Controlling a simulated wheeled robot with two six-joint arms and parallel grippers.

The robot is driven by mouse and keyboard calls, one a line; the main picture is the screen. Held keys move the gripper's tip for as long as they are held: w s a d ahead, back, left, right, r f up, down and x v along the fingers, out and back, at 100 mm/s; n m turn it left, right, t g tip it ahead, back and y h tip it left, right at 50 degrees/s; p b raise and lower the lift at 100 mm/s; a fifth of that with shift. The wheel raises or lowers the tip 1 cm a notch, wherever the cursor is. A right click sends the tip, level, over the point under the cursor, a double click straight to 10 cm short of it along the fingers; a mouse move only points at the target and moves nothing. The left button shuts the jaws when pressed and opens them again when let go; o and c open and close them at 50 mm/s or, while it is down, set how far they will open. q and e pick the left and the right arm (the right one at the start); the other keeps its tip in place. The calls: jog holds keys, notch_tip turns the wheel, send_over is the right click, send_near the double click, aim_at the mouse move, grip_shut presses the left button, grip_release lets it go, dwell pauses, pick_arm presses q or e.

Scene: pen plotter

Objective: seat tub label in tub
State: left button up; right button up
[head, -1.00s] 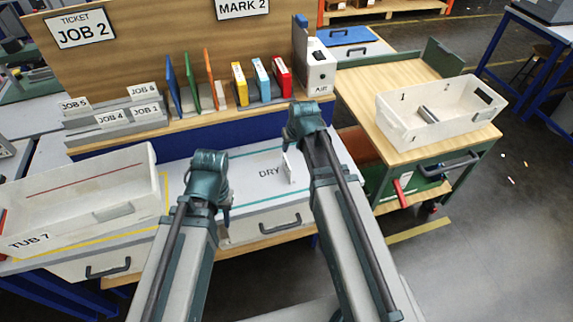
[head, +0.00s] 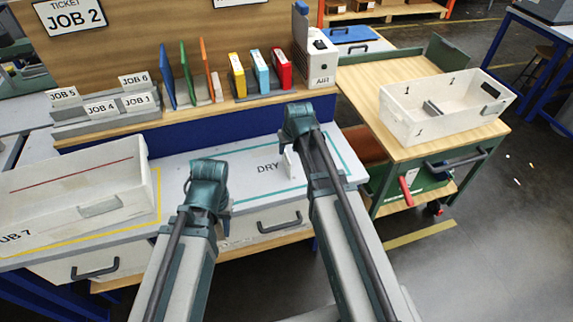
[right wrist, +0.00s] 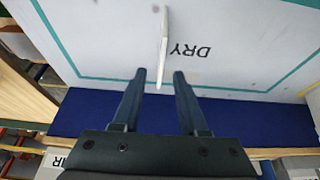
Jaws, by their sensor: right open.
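A thin white plate, which looks like the tub label (head: 287,163), stands on edge in the DRY area of the bench. The right wrist view shows the plate (right wrist: 164,46) nearly edge-on, its near end close to the fingertips. My left gripper (head: 207,185) hangs over the bench front, fingers not clear. A white tub marked TUB 7 (head: 75,180) sits at left. Another white tub (head: 410,128) stands on the wooden cart at right.
The DRY area (head: 245,182), outlined in teal, is otherwise clear. Behind it, a shelf holds upright coloured boards, binders (head: 260,75) and a white AIR box (head: 318,62). JOB cards (head: 100,107) stand at back left. Drawer handles (head: 280,223) project from the bench front.

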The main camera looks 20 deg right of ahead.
aim_at(286, 153)
jog(key=shift+b+x, duration=2.3)
jog(key=shift+x, duration=0.25)
jog(key=shift+s+f, duration=0.15)
jog(key=shift+f, duration=0.15)
grip_shut()
